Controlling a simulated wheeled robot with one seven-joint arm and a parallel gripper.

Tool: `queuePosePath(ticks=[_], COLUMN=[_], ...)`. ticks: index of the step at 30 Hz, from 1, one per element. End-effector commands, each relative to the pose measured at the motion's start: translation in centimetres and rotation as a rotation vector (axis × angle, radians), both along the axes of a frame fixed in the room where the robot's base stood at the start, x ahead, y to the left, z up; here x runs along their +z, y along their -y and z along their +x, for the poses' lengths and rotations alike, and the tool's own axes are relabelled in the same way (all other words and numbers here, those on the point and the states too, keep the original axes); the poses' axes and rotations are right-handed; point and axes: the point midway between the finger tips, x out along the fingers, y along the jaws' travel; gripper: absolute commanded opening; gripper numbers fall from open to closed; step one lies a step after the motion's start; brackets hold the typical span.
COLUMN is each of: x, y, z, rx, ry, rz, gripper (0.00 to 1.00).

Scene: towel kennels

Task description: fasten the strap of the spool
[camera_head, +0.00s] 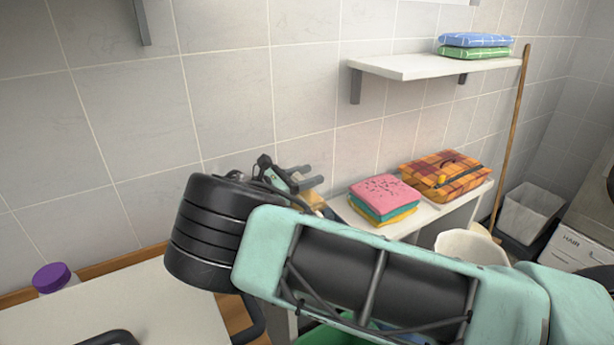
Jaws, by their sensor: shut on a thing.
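My gripper (303,176) shows small beyond the bulky elbow of my arm, in front of the tiled wall. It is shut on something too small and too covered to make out. A tan-yellow piece (311,197) shows just below the fingers; I cannot tell what it is or whether it touches them. I cannot make out the spool or its strap; my arm covers much of the middle and lower view.
A white bench (440,211) holds folded pink, teal and yellow towels (382,198) and an orange plaid bundle (446,177). A shelf (400,68) with folded towels hangs above. A wooden pole (511,125) leans at right, near bins. A purple-capped container (54,279) stands lower left.

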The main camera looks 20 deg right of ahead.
Motion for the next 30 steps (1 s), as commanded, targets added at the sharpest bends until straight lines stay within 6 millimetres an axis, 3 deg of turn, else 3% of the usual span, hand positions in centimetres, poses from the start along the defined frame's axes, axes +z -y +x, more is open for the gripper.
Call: queuePosePath(ticks=[12, 23, 24, 26, 30], x=[-1.5, -2.0, -2.0, -2.0, -2.0], y=[1.3, 1.2, 1.2, 1.2, 1.2], z=[0.2, 0.2, 0.2, 0.2, 0.2], rx=[-0.004, 0.0, 0.0, 0.0, 0.0], ry=[-0.068, -0.076, -0.076, -0.076, -0.076], rz=[0.343, 0.38, 0.38, 0.38, 0.379], gripper=[0.22, 0.22, 0.48, 0.64, 0.67])
